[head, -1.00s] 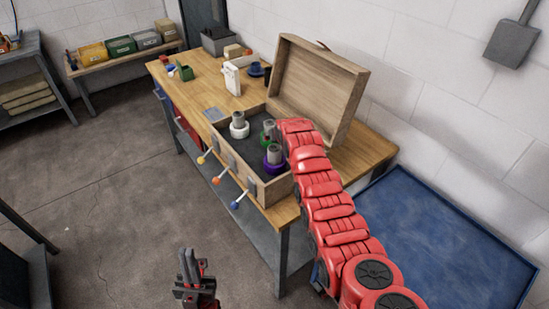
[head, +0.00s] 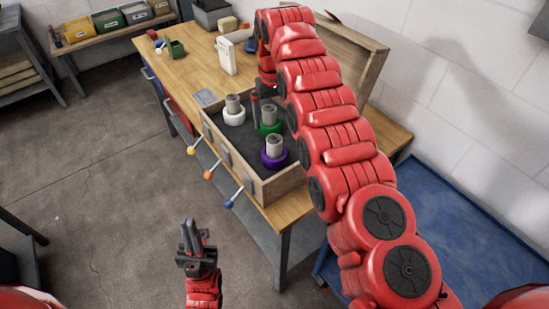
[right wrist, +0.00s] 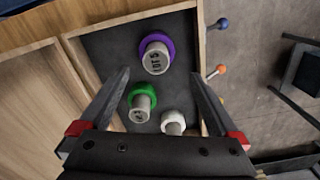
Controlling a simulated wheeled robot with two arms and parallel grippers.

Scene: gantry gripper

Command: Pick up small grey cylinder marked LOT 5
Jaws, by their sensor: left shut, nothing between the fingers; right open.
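Three small grey cylinders stand upright in coloured rings in the open wooden case (head: 262,190). One is in a purple ring (head: 274,146), one in a green ring (head: 269,113), one in a white ring (head: 233,103). In the right wrist view the purple-ringed cylinder (right wrist: 156,62) bears dark upside-down lettering that looks like LOT, its digit unclear. The green-ringed cylinder (right wrist: 140,112) has a mark too small to read. My right gripper (right wrist: 161,76) is open and empty above the case, fingers pointing towards the purple ring. My left gripper (head: 190,228) is shut and empty, away from the bench.
The case's raised lid (head: 362,55) stands behind my right arm. A white box-like item (head: 226,55) and a green item (head: 176,48) are on the wooden bench.

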